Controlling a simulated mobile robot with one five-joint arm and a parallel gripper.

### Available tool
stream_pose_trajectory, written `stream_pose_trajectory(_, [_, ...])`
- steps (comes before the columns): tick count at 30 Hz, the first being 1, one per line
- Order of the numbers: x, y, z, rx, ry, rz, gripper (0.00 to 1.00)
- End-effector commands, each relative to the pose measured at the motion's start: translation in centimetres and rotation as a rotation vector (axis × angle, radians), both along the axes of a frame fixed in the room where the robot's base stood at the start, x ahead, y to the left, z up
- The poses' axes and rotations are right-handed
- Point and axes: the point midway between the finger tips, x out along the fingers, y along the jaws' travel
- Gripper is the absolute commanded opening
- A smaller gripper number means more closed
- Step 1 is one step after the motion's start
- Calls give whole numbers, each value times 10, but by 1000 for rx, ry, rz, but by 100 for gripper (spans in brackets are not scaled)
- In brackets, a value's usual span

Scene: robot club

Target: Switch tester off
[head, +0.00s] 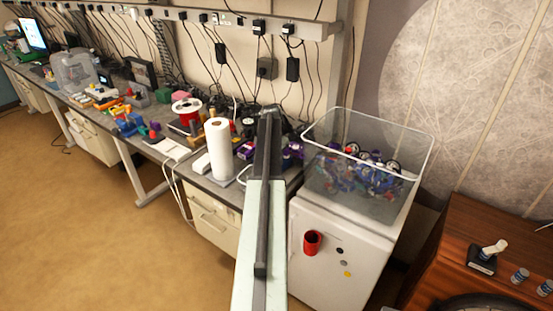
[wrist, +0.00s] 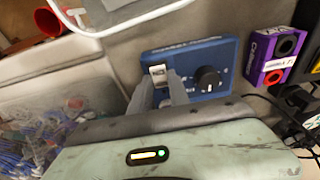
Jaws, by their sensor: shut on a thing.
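The tester (wrist: 216,58) is a blue box with a white rocker switch (wrist: 158,72) on its left side and a black knob (wrist: 208,80) to the right of it. It stands on the bench. My gripper (wrist: 166,82) is in the wrist view, its grey fingertips close together at the switch, shut on it. The fingers hide the lower edge of the switch, so its exact position is hard to tell. In the head view my arm reaches over the bench and hides the tester and the fingertips.
A purple device (wrist: 273,56) with a red and a black socket sits right of the tester. A clear bin (head: 364,165) of coloured parts stands on a white cabinet (head: 335,250) with a red cup (head: 312,243). A paper roll (head: 219,150) stands left of my arm.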

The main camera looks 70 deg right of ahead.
Motion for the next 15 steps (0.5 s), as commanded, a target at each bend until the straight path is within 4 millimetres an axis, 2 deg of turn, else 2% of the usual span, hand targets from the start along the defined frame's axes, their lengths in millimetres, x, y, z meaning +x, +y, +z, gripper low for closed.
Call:
stream_pose_trajectory(10, [0, -2, 0, 27, -11, 1, 0])
stream_pose_trajectory(11, [0, -2, 0, 27, -11, 1, 27])
stream_pose_trajectory(12, [0, -2, 0, 27, -11, 1, 38])
stream_pose_trajectory(13, [0, -2, 0, 27, -10, 0, 44])
stream_pose_trajectory(15, [0, -1, 0, 27, -10, -1, 44])
